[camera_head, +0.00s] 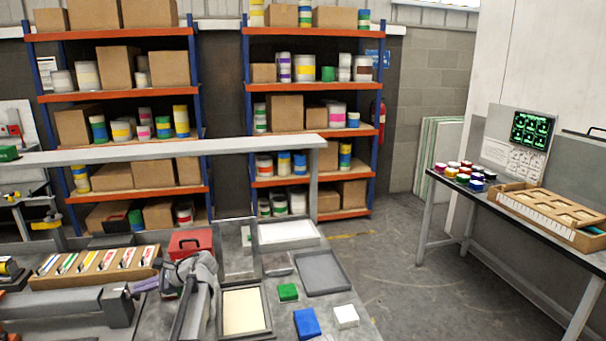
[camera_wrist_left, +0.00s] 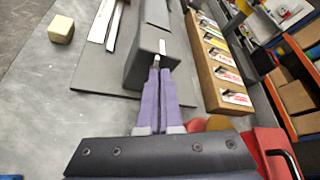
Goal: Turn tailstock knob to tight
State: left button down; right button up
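The tailstock is a dark grey block at the right end of a grey bed; it shows in the head view (camera_head: 120,308) and in the left wrist view (camera_wrist_left: 146,62). A small pale metal knob (camera_wrist_left: 154,60) is on its end face, beside a white label. My left gripper (camera_head: 136,289) reaches the block from the right. Its two purple fingers (camera_wrist_left: 159,72) are nearly together, with their tips at the knob, and appear closed on it. The fingers partly hide the knob, so its turn angle cannot be read. My right gripper is not in view.
A wooden rack of labelled tools (camera_head: 98,264) stands behind the tailstock, with a red toolbox (camera_head: 190,242) close to my left arm. Trays (camera_head: 320,272) and green, blue and white blocks lie to the right. Shelves stand behind; open floor lies to the right.

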pick_arm(q)
jog(key=shift+w, duration=0.1)
dwell(0.4)
jog(key=shift+r+p, duration=0.35)
jog(key=shift+p, duration=0.05)
jog(key=d, duration=0.3)
jog(key=w+d, duration=0.1)
jog(key=d, duration=0.1)
jog(key=shift+w+d, duration=0.1)
jog(key=shift+d, duration=0.3)
